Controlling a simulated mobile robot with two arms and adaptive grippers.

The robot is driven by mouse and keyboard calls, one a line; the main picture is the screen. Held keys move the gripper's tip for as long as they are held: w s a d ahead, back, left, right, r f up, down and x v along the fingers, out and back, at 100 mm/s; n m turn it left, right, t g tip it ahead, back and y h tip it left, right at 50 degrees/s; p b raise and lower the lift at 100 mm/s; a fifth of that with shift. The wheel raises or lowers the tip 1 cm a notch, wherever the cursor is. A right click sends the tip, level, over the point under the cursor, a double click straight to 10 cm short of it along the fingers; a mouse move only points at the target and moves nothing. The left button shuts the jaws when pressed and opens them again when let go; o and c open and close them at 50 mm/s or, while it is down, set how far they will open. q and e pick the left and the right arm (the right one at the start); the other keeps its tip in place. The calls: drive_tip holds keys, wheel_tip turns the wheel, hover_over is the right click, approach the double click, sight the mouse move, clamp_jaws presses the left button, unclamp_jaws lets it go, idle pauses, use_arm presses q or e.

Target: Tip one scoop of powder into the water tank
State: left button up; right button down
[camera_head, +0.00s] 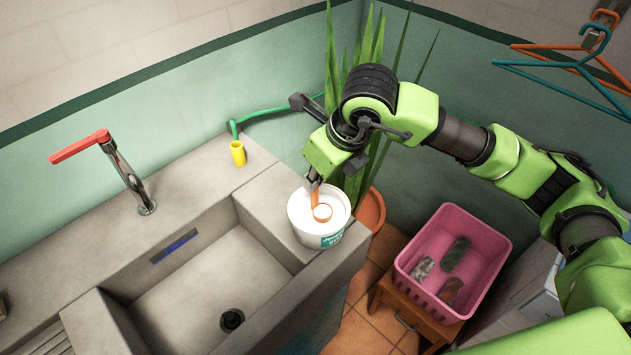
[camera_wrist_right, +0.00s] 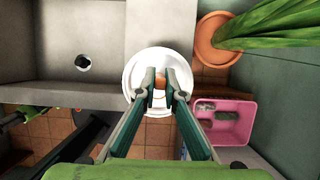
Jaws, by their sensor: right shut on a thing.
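A white tub (camera_head: 305,235) with a green label stands on the concrete ledge at the sink's right corner; it also shows in the right wrist view (camera_wrist_right: 136,70). My right gripper (camera_head: 313,186) points down over the tub. It is shut on the handle of an orange scoop (camera_head: 322,212), whose round bowl is at the tub's mouth. The scoop is partly hidden between the fingers in the right wrist view (camera_wrist_right: 160,84). I cannot tell whether powder is in the scoop. The concrete sink basin (camera_head: 205,290) has a blue-marked plate on its inner wall. My left gripper is not visible in the head view.
A tap with a red lever (camera_head: 130,180) stands behind the basin. A yellow hose end (camera_head: 238,153) is on the back ledge. A potted plant (camera_head: 371,210) stands close behind the tub. A pink crate (camera_head: 412,265) sits on a wooden stool at right. Hangers (camera_head: 560,68) hang upper right.

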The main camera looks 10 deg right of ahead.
drive_tip(key=shift+r+p, duration=1.15)
drive_tip(key=shift+r, duration=2.2)
drive_tip(key=shift+s+f, duration=0.1)
